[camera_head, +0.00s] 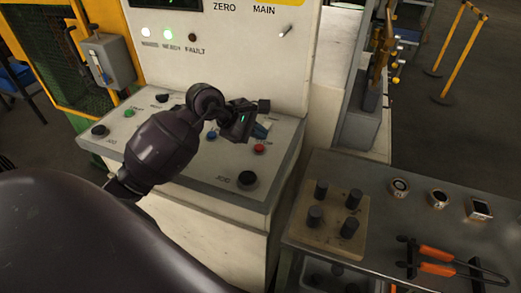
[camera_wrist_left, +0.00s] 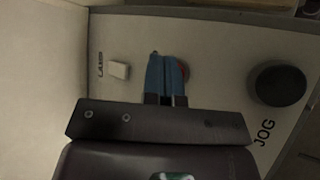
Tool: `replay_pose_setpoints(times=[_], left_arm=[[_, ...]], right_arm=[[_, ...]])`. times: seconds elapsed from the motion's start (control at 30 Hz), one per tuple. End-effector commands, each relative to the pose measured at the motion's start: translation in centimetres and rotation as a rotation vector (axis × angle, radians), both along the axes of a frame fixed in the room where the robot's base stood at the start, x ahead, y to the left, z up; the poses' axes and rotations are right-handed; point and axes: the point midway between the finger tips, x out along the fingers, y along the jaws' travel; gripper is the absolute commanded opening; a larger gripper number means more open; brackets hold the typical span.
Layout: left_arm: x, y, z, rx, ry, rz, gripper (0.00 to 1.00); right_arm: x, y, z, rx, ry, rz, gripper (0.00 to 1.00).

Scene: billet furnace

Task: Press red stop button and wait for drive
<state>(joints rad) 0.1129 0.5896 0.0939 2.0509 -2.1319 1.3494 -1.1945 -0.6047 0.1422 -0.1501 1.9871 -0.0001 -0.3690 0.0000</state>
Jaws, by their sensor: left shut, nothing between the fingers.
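The red button (camera_head: 260,149) sits on the sloping top of the control panel (camera_head: 205,173), near its right side. My left gripper (camera_head: 262,129) is above and behind it, with its blue fingers shut and empty. In the left wrist view the blue fingers (camera_wrist_left: 167,75) are together and cover most of the red button (camera_wrist_left: 184,70); only a red edge shows beside the tips. I cannot tell whether the tips touch it. My right gripper is in neither view.
A black JOG knob (camera_head: 247,179) is near the panel's front right; a blue button (camera_head: 212,135) and green button (camera_head: 129,112) lie left. A white (camera_head: 145,34) and a green lamp (camera_head: 168,34) glow; the fault lamp (camera_head: 192,41) is dark. A tool cart (camera_head: 400,237) stands right.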

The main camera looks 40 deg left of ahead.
Motion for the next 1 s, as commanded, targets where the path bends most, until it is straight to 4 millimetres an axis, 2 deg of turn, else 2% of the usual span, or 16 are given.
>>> replay_pose_setpoints(times=[0.03, 0.17, 0.73, 1.0], left_arm=[[0.0, 0.0, -0.9, 0.001, 0.004, 0.0, 0.0], [0.0, 0.0, -1.3, 0.001, 0.003, 0.0, 0.0], [0.0, 0.0, -1.2, -0.001, 0.001, -0.001, 0.0], [0.0, 0.0, -1.2, -0.001, 0.001, -0.001, 0.0]], right_arm=[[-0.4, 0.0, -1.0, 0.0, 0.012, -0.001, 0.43], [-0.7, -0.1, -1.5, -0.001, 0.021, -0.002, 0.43], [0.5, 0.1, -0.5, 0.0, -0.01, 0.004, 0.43], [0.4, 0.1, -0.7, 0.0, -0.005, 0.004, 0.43]])
